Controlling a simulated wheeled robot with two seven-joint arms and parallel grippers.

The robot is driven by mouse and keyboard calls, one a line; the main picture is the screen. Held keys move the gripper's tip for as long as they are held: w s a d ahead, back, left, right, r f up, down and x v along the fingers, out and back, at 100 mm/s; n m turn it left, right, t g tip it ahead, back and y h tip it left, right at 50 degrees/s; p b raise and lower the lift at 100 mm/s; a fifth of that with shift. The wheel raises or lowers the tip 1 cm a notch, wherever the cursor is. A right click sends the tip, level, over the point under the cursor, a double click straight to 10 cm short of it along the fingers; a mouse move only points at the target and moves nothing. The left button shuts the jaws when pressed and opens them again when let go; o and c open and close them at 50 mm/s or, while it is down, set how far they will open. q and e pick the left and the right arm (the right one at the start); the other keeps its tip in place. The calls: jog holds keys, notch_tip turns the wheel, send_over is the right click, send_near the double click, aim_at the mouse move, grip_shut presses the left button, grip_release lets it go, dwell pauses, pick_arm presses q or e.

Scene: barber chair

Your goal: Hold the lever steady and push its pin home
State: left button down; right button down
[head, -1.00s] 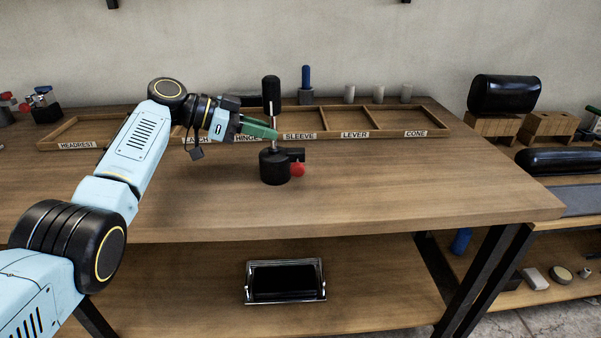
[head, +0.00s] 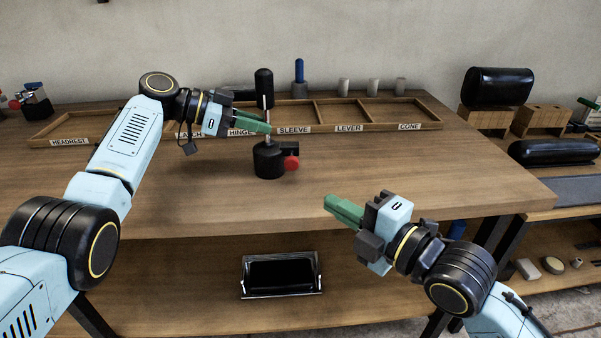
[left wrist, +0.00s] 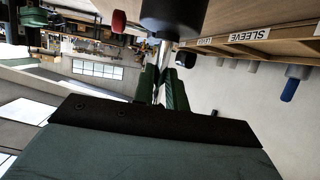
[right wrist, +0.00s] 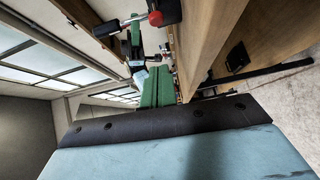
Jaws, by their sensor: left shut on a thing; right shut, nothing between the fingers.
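The lever (head: 264,90) stands upright, a thin metal rod with a black grip, in a round black base (head: 268,163) on the table. The pin's red knob (head: 291,162) sticks out at the base's right side; how deep the pin sits is hidden. The knob also shows in the left wrist view (left wrist: 118,21) and right wrist view (right wrist: 156,18). My left gripper (head: 268,128) is shut on the lever's rod, above the base. My right gripper (head: 328,203) is shut and empty, in front and to the right of the knob, apart from it.
A wooden tray (head: 337,127) with labelled compartments lies along the table's back, with a blue-handled piece (head: 299,74) and pale cylinders behind it. The table (head: 430,185) is clear right of the base. A dark chrome-framed part (head: 281,274) lies on the lower shelf.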

send_near(286, 165)
jog(key=a, duration=0.4)
jog(key=shift+s, duration=0.1)
jog(key=w, duration=0.3)
jog(key=shift+w+f, duration=0.1)
jog(key=shift+w, duration=0.7)
pick_arm(q)
jog(key=shift+r, duration=0.1)
pick_arm(e)
jog(key=shift+w, duration=0.1)
jog(key=shift+w+d, duration=0.2)
jog(key=shift+w, duration=1.6)
